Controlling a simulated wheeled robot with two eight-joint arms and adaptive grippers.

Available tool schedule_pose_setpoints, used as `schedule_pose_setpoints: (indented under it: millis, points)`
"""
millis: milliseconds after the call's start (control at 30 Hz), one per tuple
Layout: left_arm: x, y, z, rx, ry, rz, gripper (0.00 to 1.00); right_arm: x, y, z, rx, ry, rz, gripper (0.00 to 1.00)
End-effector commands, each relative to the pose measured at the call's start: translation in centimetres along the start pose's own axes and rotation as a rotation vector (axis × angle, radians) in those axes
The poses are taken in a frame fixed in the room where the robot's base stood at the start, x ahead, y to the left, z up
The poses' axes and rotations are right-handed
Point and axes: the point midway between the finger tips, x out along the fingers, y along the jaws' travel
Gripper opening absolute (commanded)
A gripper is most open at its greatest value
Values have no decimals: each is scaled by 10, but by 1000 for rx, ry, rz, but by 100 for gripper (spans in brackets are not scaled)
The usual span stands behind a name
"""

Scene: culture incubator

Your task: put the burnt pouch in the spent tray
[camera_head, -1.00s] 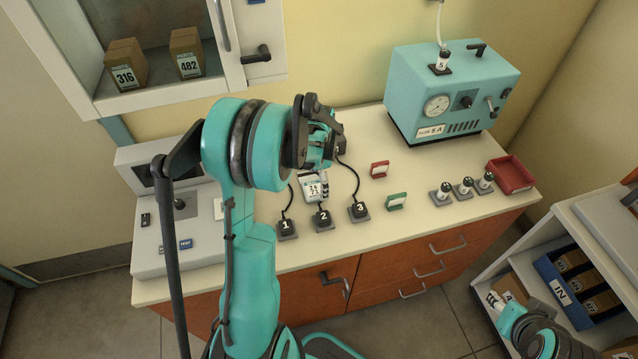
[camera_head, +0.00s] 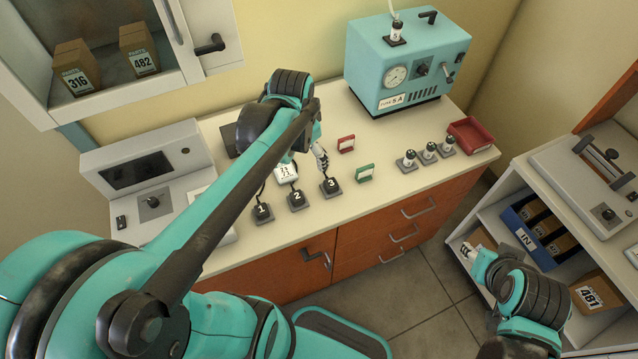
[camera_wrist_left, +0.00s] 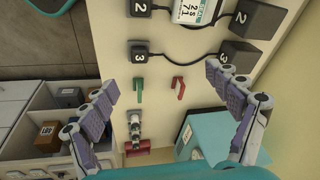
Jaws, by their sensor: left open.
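I cannot pick out a burnt pouch for certain in either view. A shallow red tray (camera_head: 484,146), possibly the spent tray, sits at the counter's right end; its red edge also shows in the wrist view (camera_wrist_left: 137,153). My left gripper (camera_head: 320,158) is over the counter near the black block marked 3 (camera_head: 331,186). In the wrist view its two fingers (camera_wrist_left: 170,105) are spread wide with nothing between them. My right gripper (camera_head: 466,249) is low at the right, beside the shelf; its fingers are too small to read.
Blocks 1 (camera_head: 262,212) and 2 (camera_head: 297,199) have cables, with a white numbered item (camera_head: 286,172) behind them. A shelf holds a blue IN bin (camera_head: 522,237).

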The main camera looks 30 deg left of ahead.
Motion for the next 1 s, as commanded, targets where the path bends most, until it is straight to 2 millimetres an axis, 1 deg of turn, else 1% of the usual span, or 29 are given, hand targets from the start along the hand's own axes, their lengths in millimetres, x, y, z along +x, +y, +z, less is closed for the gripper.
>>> schedule_pose_setpoints:
  millis: [33, 100, 200, 300, 400, 467, 500, 533, 600, 667, 767, 867, 1000]
  points:
    - [-10, 20, 6, -42, 41, -15, 89, 0, 0, 0, 0, 0, 0, 40]
    - [-20, 41, 14, -114, 103, -33, 89, 0, 0, 0, 0, 0, 0, 40]
    - [-29, 68, 25, -214, 190, -42, 89, 0, 0, 0, 0, 0, 0, 40]
    - [-32, 89, 35, -298, 264, -38, 89, 0, 0, 0, 0, 0, 0, 40]
    - [-32, 102, 42, -359, 318, -28, 89, 0, 0, 0, 0, 0, 0, 40]
    - [-32, 107, 44, -383, 339, -23, 89, 0, 0, 0, 0, 0, 0, 40]
    - [-32, 109, 45, -396, 348, -20, 81, 0, 0, 0, 0, 0, 0, 40]
    - [-32, 110, 46, -403, 351, -19, 81, 0, 0, 0, 0, 0, 0, 40]
    - [-32, 108, 44, -425, 347, -17, 81, 1, 0, 0, 0, 0, 0, 40]
    - [-31, 101, 40, -452, 330, -17, 81, 1, 0, 1, 0, 0, 0, 40]
    - [-28, 82, 31, -524, 273, -15, 81, 3, 0, 2, 0, 0, 0, 40]
    - [-19, 56, 20, -625, 196, -13, 81, 6, 0, 4, 0, 0, 0, 40]
    - [2, 16, 8, -771, 83, -11, 81, 9, 0, 6, 0, 0, 0, 40]
